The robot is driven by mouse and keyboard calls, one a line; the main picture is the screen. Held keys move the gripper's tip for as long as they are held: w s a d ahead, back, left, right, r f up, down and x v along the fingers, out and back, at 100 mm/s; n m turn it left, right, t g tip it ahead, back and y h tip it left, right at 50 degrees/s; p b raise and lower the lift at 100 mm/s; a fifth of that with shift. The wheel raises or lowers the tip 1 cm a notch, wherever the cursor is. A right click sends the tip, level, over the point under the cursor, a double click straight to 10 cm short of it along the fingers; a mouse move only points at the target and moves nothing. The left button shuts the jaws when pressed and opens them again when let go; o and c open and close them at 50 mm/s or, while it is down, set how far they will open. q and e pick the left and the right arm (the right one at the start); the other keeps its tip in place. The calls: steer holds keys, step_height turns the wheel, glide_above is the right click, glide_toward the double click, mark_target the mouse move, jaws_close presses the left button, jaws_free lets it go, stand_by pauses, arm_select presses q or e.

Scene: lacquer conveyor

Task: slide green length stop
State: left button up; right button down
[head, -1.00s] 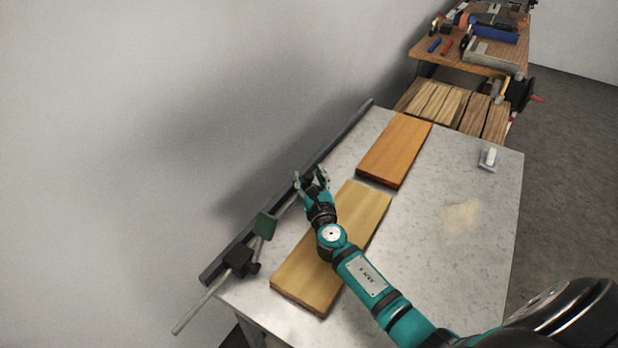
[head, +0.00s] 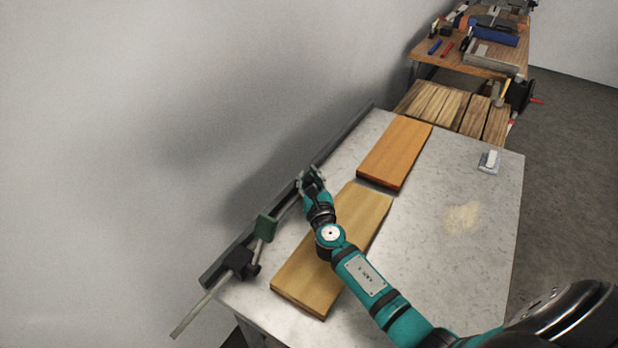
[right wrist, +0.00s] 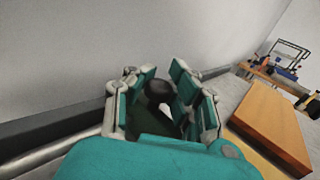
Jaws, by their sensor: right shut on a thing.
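My right gripper (head: 312,178) is over the rail at the wall edge of the table. In the right wrist view its fingers (right wrist: 160,92) are shut on a black round knob (right wrist: 158,90) with a pale stem. A dark green body (right wrist: 130,130) shows below the knob, partly hidden by the fingers. In the head view the hand hides what it holds. A green plate (head: 265,228) stands tilted nearer the rail's front end, apart from the gripper. I cannot tell how it joins the held part. My left gripper is not in view.
A grey rail (head: 347,137) runs along the wall, with a black clamp (head: 238,262) at its front end. A pale board (head: 305,283) lies under my right arm. An orange board (head: 395,152) lies farther back. A small white-topped block (head: 490,160) sits at right.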

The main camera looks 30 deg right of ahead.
steer(key=shift+w+f, duration=0.15)
steer(key=shift+a, duration=0.1)
steer(key=s+a, duration=0.1)
steer(key=a, duration=0.1)
steer(key=s+a, duration=0.1)
steer(key=a, duration=0.1)
steer(key=s+a+p, duration=0.1)
steer(key=s+a, duration=0.1)
steer(key=shift+s+a+f, duration=0.1)
steer(key=shift+a+f, duration=0.05)
steer(key=shift+a, duration=0.05)
steer(key=shift+d, duration=0.1)
steer(key=c, duration=1.1)
jaws_free()
steer(key=shift+s+d, duration=0.2)
steer(key=shift+s, duration=0.05)
steer(key=shift+w+a+r, duration=0.1)
steer(key=shift+a+r, duration=0.1)
